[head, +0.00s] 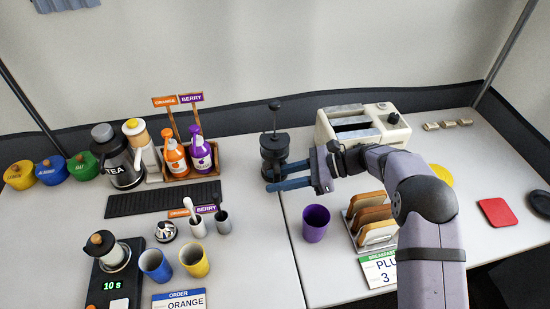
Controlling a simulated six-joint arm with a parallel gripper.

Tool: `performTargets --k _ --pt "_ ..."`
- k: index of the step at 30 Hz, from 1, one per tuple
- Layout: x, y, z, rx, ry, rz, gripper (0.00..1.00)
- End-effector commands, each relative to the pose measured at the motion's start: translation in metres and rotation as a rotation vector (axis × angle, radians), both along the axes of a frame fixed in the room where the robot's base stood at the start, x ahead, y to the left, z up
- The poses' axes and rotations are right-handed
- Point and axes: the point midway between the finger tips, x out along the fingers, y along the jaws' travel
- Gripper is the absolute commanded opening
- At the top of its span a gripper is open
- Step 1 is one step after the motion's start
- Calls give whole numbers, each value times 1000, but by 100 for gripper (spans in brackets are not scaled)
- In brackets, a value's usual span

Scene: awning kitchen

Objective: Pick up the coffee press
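The coffee press (274,143) is dark, with a black lid and a raised plunger knob, and stands upright near the back middle of the counter, left of the toaster. My gripper (276,179) reaches in from the right at the press's lower body. Its two blue fingers are apart, one nearer the camera and one farther, with the lower part of the press between them. I cannot tell whether they touch it. The fingers partly hide the press's base, so I cannot tell whether it rests on the counter.
The toaster (360,131) stands close behind my gripper. A purple cup (316,223) and a bread rack (351,226) are in front. Left are a syrup bottle rack (190,173), a tea pot (119,163) and a dark mat (150,198). The counter between mat and press is clear.

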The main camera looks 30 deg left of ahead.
Motion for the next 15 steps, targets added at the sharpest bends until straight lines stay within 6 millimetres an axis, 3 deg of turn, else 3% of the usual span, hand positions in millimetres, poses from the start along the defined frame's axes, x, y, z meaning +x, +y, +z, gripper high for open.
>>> performTargets --k 8,12,15 --pt "-2 3 -2 0 0 0 31" --pt "-2 3 -2 0 0 0 0" --pt "-2 3 -2 0 0 0 0"
